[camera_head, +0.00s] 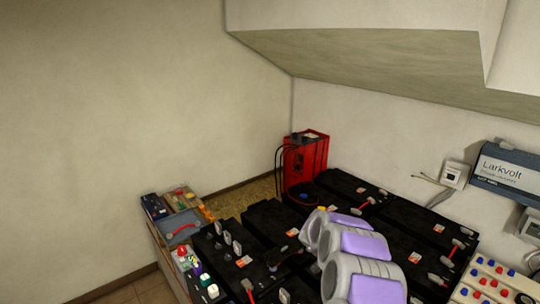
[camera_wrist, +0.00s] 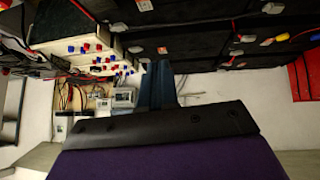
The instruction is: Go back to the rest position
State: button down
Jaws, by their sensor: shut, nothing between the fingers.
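My arm shows at the lower middle of the head view as rounded grey and purple links over the black batteries. The fingers are hard to tell from the dark batteries there. In the wrist view my gripper (camera_wrist: 160,128) is a dark bar across the lower middle, in front of a purple body. It is shut, and I see nothing held in it. Black batteries (camera_head: 400,226) with red cables and pale tags stand close together below and around the arm. They also show along the top of the wrist view (camera_wrist: 205,40).
A red unit (camera_head: 308,160) with black cables stands in the back corner. A grey tray (camera_head: 180,228) with small items lies at the left. A Larkvolt box (camera_head: 508,175) hangs on the right wall. A terminal board (camera_head: 488,280) is at lower right. A sloped ceiling hangs above.

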jog(key=w+a+r+n+t+y, duration=0.2)
jog(key=a+r+t+y, duration=0.15)
jog(key=a+r, duration=0.5)
jog(key=w+a+r+n+t+y, duration=0.35)
jog(key=a+r, duration=0.25)
jog(key=r, duration=0.5)
jog(key=s+a+r+n+g+y, duration=0.1)
jog(key=s+a+r+n+y, duration=0.35)
jog(key=s+a, duration=0.8)
jog(key=s+f+n+g, duration=0.25)
jog(key=s+g, duration=0.35)
jog(key=s, duration=1.5)
jog(key=s+d+f+g+h, duration=0.1)
jog(key=s+d+f+g, duration=0.1)
jog(key=s+d, duration=0.2)
jog(key=s+d+f+m+g+h, duration=0.1)
jog(key=s+d, duration=0.3)
jog(key=s, duration=0.7)
jog(key=s+d+f+m+g+h, duration=0.1)
jog(key=s+d+f+g+h, duration=0.1)
jog(key=s+d, duration=0.3)
jog(key=s, duration=0.3)
jog(key=shift+s+f+g+b, duration=0.15)
jog(key=shift+f+g+b, duration=0.15)
jog(key=shift+f, duration=0.1)
